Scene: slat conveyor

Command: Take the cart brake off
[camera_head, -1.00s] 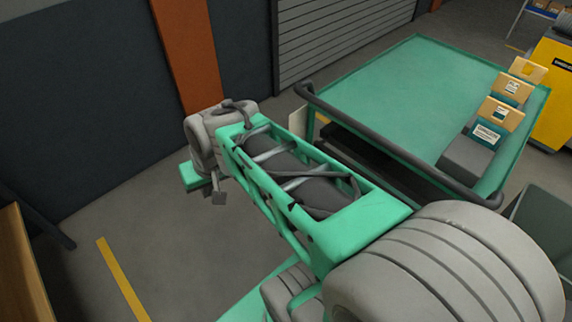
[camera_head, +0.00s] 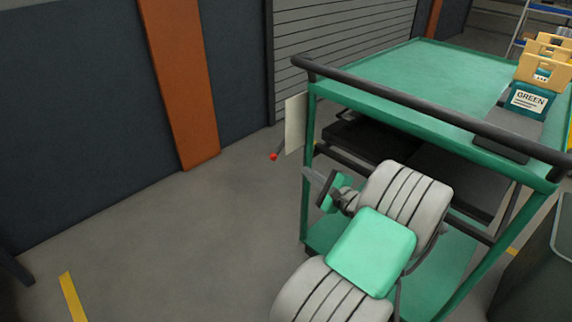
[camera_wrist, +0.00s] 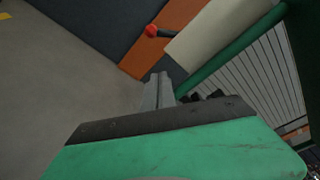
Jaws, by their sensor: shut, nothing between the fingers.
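The green cart (camera_head: 395,72) stands at the right of the head view with a dark push bar along its near edge. A brake lever with a red knob (camera_head: 273,156) sticks out low beside a pale plate (camera_head: 295,124) at the cart's left corner. My gripper (camera_head: 307,173) is shut and empty, just right of the knob and below the plate, apart from the knob. In the wrist view the red knob (camera_wrist: 151,31) and the pale plate (camera_wrist: 207,36) show beyond my closed fingertips (camera_wrist: 158,78).
Teal and yellow boxes (camera_head: 535,85) sit on the cart top at the right. A dark lower shelf lies behind my arm. A grey shutter (camera_head: 345,38) and an orange post (camera_head: 178,80) stand behind. The floor (camera_head: 165,240) left of the cart is clear.

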